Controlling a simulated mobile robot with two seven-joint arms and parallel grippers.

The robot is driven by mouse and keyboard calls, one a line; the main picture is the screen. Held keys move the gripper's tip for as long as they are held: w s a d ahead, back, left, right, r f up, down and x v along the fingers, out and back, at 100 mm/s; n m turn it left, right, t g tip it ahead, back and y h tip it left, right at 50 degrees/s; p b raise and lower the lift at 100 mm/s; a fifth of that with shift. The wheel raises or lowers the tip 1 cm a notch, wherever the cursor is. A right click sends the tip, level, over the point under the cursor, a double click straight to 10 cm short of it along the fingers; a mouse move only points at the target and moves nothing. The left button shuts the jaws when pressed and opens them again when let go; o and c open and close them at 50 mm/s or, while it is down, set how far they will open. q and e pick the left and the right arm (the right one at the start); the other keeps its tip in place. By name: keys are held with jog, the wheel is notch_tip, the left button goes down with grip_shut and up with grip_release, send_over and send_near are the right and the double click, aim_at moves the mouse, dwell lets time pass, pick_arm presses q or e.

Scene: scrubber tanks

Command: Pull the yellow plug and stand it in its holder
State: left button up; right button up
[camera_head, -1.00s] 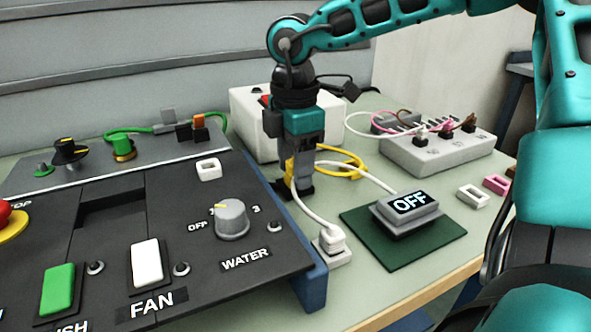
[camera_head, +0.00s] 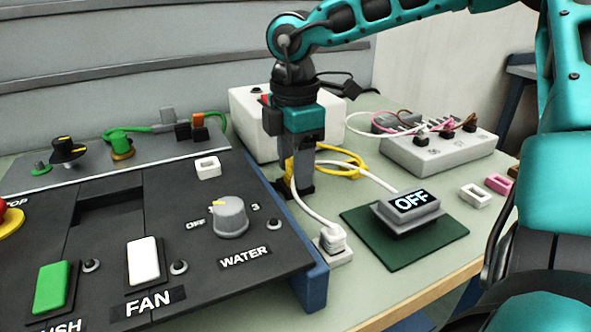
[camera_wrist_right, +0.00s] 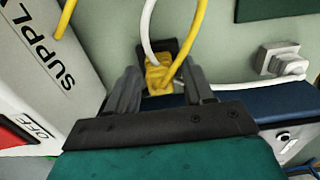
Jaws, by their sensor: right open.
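The yellow plug (camera_wrist_right: 158,74) sits between the two fingers of my right gripper (camera_wrist_right: 163,88) in the right wrist view, with a yellow cord and a white cord crossing by it. A dark block shows just behind the plug. In the head view my right gripper (camera_head: 300,188) points down beside the black control panel, and only a sliver of the yellow plug (camera_head: 289,168) shows past it. The gripper is open around the plug; I cannot tell whether the fingers touch it. I cannot pick out a yellow holder. My left gripper is not in view.
A white plug (camera_head: 333,238) stands right of the black panel (camera_head: 110,230). A white box (camera_head: 245,110) and a grey power strip (camera_head: 440,152) stand behind. White (camera_head: 475,195) and pink (camera_head: 498,184) frames lie at the right.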

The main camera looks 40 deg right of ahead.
jog(key=shift+c, duration=0.3)
grip_shut()
dwell(0.4)
jog(key=shift+r, duration=0.1)
jog(key=shift+w+r+p, duration=0.15)
jog(key=shift+r+p, duration=0.05)
jog(key=shift+r, duration=0.3)
jog(key=shift+w+r+p, duration=0.15)
jog(key=shift+r+p, duration=0.05)
jog(key=shift+r, duration=0.3)
jog(key=shift+s+r, duration=0.35)
jog(key=shift+r, duration=0.15)
jog(key=shift+w+r+p, duration=0.1)
jog(key=shift+r+p, duration=0.05)
jog(key=shift+p, duration=0.15)
jog(key=shift+r+p, duration=0.6)
jog(key=shift+r, duration=0.65)
